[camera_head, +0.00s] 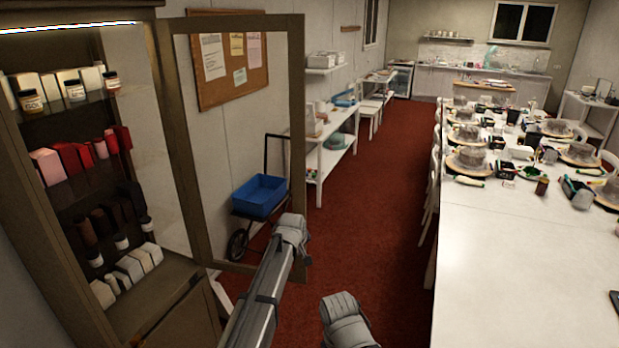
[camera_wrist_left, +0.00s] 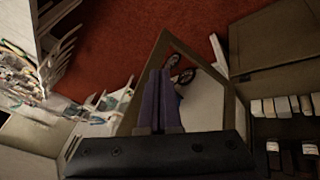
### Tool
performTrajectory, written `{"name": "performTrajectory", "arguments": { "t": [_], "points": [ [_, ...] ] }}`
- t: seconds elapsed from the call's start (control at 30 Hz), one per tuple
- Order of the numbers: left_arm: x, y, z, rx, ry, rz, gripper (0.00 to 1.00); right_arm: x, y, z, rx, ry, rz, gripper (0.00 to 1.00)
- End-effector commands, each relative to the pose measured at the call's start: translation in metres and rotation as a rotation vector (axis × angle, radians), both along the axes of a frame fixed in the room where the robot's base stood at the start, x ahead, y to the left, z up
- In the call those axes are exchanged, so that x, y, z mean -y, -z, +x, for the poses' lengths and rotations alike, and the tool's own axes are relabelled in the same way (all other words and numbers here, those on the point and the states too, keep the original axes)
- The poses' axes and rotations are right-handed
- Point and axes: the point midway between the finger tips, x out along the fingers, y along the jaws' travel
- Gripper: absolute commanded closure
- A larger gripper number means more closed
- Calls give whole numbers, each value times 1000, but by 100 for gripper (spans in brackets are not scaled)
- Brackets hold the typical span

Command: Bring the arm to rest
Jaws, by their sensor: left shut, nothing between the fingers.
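My left gripper (camera_wrist_left: 160,78) shows in the left wrist view with its two dark fingers together, shut and empty. In that view the fingers overlap the frame of the open glass cabinet door (camera_wrist_left: 232,103); I cannot tell how far they are from it. In the head view, grey parts of my arms rise from the bottom, one in front of the lower part of that door (camera_head: 296,130). My right gripper cannot be made out in either view.
The open cabinet (camera_head: 160,290) on the left holds jars, boxes and red packets. Behind the glass door stands a cart with a blue bin (camera_head: 259,196). A long white table (camera_head: 520,255) with cake turntables is on the right. Red floor (camera_head: 375,220) lies clear between.

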Motion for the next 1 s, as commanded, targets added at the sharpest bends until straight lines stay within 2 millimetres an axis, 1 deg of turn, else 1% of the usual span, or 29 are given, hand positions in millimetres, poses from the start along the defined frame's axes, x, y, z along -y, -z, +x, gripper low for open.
{"name": "performTrajectory", "arguments": {
  "t": [0.03,0.07,0.1,0.17,0.2,0.27,0.3,0.37,0.4,0.5,0.6,0.7,0.8,1.0],
  "points": [
    [5,26,-41,-41,58,35,100,0,22,0,0,-1,0,50],
    [9,37,-61,-69,98,60,100,0,29,0,0,-1,-1,50],
    [12,50,-88,-108,156,95,100,0,38,0,0,-2,-1,50],
    [17,68,-129,-167,243,143,100,0,51,0,1,-3,-1,50],
    [18,80,-156,-207,301,174,100,0,60,0,1,-4,-1,50],
    [20,97,-196,-267,391,216,100,0,72,0,1,-5,0,50],
    [20,107,-222,-305,450,241,100,0,80,0,1,-6,-1,50],
    [19,121,-259,-360,534,276,100,0,92,0,1,-7,-1,50],
    [18,129,-281,-394,588,296,100,0,98,0,1,-7,-1,50],
    [14,144,-329,-468,705,336,100,0,112,0,1,-9,-1,50],
    [10,152,-362,-521,789,360,100,0,120,0,2,-10,-2,50],
    [8,156,-380,-553,843,374,100,0,125,0,2,-10,-2,50],
    [7,157,-387,-567,865,379,100,0,125,0,2,-10,-2,50],
    [7,156,-387,-569,868,379,100,0,124,0,2,-10,-2,50]
  ]
}}
